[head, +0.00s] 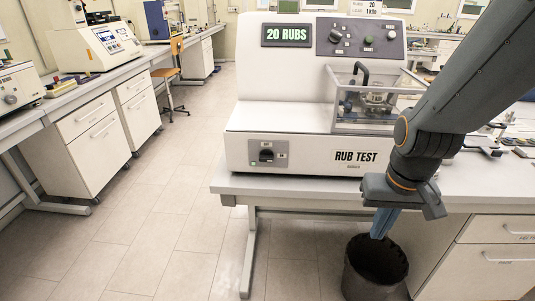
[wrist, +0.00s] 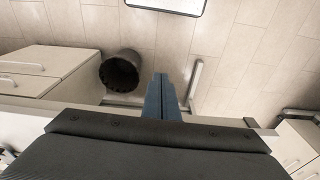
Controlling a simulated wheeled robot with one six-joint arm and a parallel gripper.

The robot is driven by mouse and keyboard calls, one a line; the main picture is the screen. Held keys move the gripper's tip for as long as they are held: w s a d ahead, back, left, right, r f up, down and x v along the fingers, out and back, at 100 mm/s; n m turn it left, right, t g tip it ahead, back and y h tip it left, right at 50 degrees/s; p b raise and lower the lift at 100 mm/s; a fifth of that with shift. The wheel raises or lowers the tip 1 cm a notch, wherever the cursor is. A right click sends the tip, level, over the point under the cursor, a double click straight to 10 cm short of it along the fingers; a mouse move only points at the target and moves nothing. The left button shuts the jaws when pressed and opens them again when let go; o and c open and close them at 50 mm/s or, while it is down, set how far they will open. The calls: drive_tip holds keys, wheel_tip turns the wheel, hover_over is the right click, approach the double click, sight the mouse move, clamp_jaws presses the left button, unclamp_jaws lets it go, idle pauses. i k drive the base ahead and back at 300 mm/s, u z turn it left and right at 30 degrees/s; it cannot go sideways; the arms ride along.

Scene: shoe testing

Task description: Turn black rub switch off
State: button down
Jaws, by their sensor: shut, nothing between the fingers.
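The rub test machine (head: 300,105) stands on the bench with a display reading "20 RUBS". A black switch (head: 267,156) sits on a grey plate low on its front face. A black rotary knob (head: 336,37) is on the dark upper panel, beside smaller buttons. My gripper (head: 380,236) is shut and empty, pointing down in front of the bench edge, to the right of and below the switch. In the wrist view, my gripper (wrist: 161,78) shows its blue fingers together over the floor. The switch is not in the wrist view.
A black bin (head: 375,268) stands on the floor below my gripper; it also shows in the wrist view (wrist: 121,72). The bench edge (head: 290,189) runs under the machine. A clear guard box (head: 375,100) covers the machine's right part. The floor at left is clear.

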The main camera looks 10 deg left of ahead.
sight(266, 155)
drive_tip(key=z, duration=1.4)
drive_tip(key=k, duration=1.25)
drive_tip(key=u, duration=1.45)
